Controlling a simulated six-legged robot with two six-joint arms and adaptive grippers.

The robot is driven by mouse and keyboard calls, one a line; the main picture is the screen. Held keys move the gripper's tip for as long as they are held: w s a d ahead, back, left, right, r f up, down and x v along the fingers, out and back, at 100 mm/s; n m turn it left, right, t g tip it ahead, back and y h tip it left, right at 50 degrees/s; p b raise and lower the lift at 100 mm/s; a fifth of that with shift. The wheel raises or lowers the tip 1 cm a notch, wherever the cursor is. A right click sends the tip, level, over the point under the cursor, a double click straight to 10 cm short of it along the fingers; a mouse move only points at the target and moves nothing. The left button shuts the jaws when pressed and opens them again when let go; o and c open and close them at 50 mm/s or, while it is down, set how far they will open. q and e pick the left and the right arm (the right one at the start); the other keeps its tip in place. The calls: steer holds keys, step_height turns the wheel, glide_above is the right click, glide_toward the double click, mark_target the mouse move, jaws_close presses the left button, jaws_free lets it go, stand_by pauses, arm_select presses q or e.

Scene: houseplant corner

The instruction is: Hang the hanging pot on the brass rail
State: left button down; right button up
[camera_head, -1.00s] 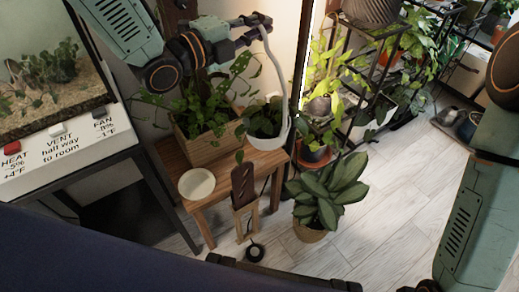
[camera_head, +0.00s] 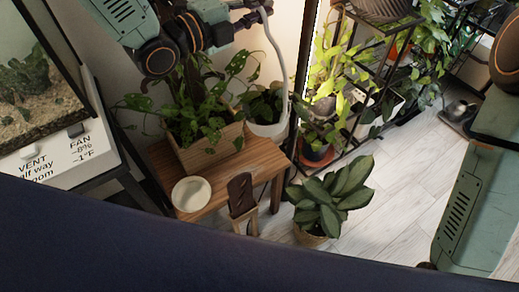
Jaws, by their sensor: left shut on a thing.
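The hanging pot (camera_head: 270,131) is white, with a leafy plant in it and a pale curved hanger (camera_head: 276,50) rising from its side. My left gripper (camera_head: 262,10), at the top middle, is shut on the upper end of that hanger. The pot hangs about upright below it, behind and right of the wooden planter. Whether its base is clear of the wooden table is hard to tell. I cannot make out the brass rail in this view. My right gripper is out of view; only part of its arm shows at the right.
The wooden planter (camera_head: 212,156) and a pale saucer (camera_head: 191,208) stand on the wooden table (camera_head: 222,181). A terrarium (camera_head: 38,82) is at the left. A black plant rack (camera_head: 385,35) stands right of the pot, and a leafy floor plant (camera_head: 330,200) stands in front.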

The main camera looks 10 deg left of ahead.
arm_select(q)
steer(key=shift+s+a+b, duration=0.15)
steer(key=shift+b, duration=0.3)
steer(key=shift+s+r+b, duration=0.1)
steer(key=shift+s+b, duration=0.15)
steer(key=shift+b, duration=0.6)
steer(key=shift+w+d+m+g, duration=0.1)
steer(key=shift+d+m+g, duration=0.2)
steer(key=shift+w+f+b, duration=0.1)
steer(key=shift+f+b, duration=0.25)
steer(key=shift+f, duration=0.1)
steer(key=shift+a+f+b, duration=0.15)
steer(key=shift+f+b, duration=2.8)
steer(key=shift+f, duration=5.65)
